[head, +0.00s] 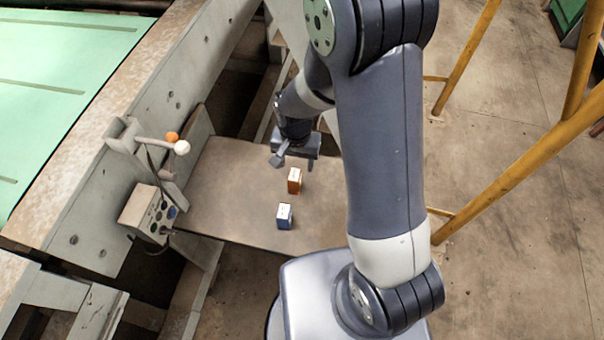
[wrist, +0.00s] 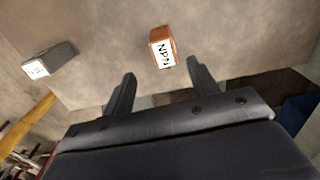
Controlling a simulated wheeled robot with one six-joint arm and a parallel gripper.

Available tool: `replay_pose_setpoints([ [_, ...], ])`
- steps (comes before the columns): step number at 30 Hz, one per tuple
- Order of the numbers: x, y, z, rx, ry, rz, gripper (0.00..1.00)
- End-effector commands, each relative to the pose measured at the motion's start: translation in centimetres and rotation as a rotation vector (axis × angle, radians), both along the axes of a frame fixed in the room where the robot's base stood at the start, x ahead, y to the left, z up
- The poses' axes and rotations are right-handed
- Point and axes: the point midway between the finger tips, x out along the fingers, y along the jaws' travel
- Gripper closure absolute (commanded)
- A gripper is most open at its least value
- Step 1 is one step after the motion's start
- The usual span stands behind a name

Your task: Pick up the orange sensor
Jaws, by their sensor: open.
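The orange sensor (head: 294,181) is a small box standing on a brown table in the head view, just below my gripper in the picture. In the wrist view the orange sensor (wrist: 162,47) shows a white face marked NPN. It lies ahead of and between the two fingers, apart from both. My gripper (wrist: 160,86) is open and empty. In the head view my gripper (head: 290,160) is above the table, partly hidden by my arm.
A blue and white box (head: 284,216) stands on the table (head: 225,190) nearer my base; in the wrist view a grey box (wrist: 48,60) with a white label is at left. A control box (head: 148,213) with levers stands left of the table. Yellow rails (head: 520,165) are at right.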

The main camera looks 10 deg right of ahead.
Motion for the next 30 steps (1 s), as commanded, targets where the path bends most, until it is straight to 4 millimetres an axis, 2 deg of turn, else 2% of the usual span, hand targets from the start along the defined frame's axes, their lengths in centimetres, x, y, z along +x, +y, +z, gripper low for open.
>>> replay_pose_setpoints([
  [6, -0.1, 0.0, -3.0, -0.002, 0.005, 0.001, 0.44],
  [17, -0.1, 0.1, -4.9, -0.001, 0.003, 0.002, 0.44],
  [30, 0.0, 0.6, -9.2, -0.001, 0.003, 0.001, 0.44],
])
